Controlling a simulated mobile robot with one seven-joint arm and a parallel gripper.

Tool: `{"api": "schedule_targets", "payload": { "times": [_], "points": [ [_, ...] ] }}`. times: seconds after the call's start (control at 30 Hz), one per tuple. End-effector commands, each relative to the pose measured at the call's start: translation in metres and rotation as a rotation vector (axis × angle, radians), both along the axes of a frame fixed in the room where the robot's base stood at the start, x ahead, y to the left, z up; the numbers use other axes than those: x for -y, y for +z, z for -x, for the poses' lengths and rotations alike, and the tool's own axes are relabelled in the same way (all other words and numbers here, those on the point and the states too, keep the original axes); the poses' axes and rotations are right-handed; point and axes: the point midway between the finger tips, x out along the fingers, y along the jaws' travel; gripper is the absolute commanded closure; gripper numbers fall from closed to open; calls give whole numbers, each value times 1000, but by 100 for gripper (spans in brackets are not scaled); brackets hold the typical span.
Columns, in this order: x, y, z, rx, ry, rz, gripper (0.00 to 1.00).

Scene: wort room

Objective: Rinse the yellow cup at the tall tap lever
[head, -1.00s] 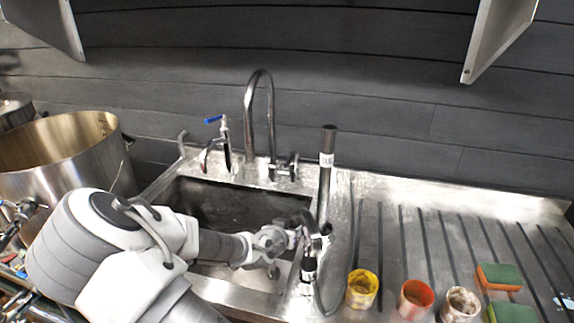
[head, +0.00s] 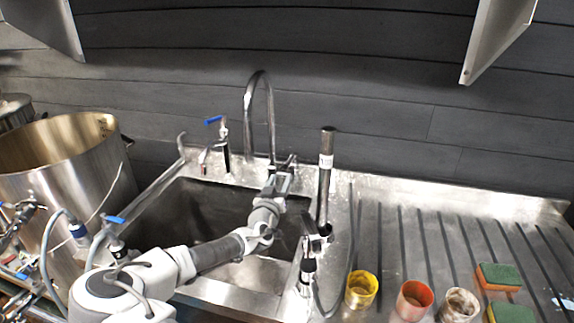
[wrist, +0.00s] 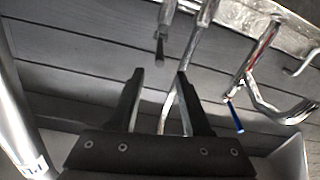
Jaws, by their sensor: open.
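The yellow cup (head: 361,290) stands upright on the ribbed drainboard, right of the sink. The tall tap (head: 248,100) is a steel gooseneck behind the sink. Its lever area at the right of its base is partly hidden by my gripper (head: 279,176), which is over the back of the sink, far from the cup. In the wrist view my gripper (wrist: 160,74) is open, with nothing held between its fingers. The tall tap's pipe (wrist: 199,45) passes behind the right finger, and a dark-tipped lever (wrist: 160,47) lies just beyond the fingertips.
A blue-handled tap (head: 223,140) stands left of the tall tap. A dark upright pipe (head: 325,180) stands right of the sink (head: 150,226). An orange cup (head: 414,298), a whitish cup (head: 460,304) and sponges (head: 500,276) sit on the drainboard. A big steel pot (head: 60,165) is at left.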

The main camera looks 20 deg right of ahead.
Motion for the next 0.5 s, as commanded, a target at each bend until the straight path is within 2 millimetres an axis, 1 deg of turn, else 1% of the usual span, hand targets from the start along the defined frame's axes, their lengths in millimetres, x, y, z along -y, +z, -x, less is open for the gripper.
{"api": "schedule_targets", "payload": {
  "times": [0.03,0.1,0.3,0.5],
  "points": [
    [8,0,-9,0,-2,1,51],
    [14,0,-21,0,-1,0,51],
    [33,0,-52,0,-1,1,51],
    [46,0,-73,-1,-1,0,51]
  ]
}}
